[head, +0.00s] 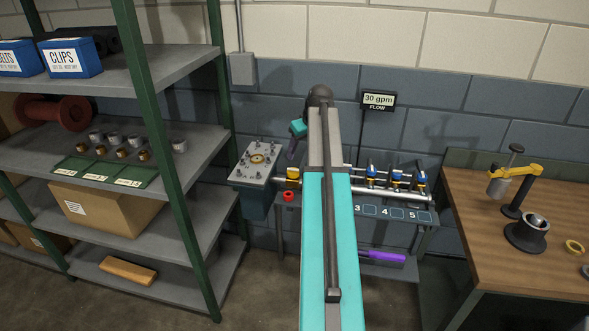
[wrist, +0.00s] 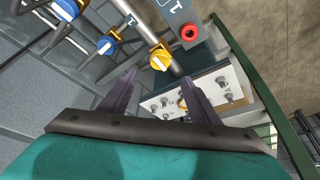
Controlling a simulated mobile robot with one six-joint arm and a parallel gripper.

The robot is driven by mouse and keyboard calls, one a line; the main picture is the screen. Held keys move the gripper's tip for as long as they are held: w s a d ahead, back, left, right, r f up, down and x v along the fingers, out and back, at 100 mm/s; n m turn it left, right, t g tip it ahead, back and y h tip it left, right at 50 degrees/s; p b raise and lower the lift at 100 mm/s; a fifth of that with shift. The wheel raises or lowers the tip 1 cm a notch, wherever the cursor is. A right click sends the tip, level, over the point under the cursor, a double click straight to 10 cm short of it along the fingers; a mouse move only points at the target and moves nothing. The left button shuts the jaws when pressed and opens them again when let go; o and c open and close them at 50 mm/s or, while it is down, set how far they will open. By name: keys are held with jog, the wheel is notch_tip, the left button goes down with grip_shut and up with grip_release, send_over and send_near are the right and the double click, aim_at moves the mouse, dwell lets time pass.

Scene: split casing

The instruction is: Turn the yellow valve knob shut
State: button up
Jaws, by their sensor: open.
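The yellow valve knob (wrist: 160,60) sits on a pipe and shows in the wrist view just beyond my fingertips. In the head view, a yellow valve part (head: 293,173) shows at the left end of the pipe row, just left of my arm. My gripper (wrist: 158,78) is open, its two purple fingers apart with nothing between them. The knob appears in line with the gap, not between the fingers; I cannot tell the exact distance. In the head view, my gripper (head: 292,149) is partly hidden by my arm and hangs above the left end of the bench.
Blue-and-yellow valves (wrist: 106,45) stand along the same piping. A red button (wrist: 189,32) and a bolted plate (head: 259,161) are close to the knob. A flow sign (head: 379,100) reads 30 gpm. Shelving (head: 200,66) stands left, a wooden table (head: 480,230) right.

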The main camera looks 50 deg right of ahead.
aim_at(294, 170)
jog(key=shift+p+x, duration=1.85)
jog(key=shift+x, duration=4.2)
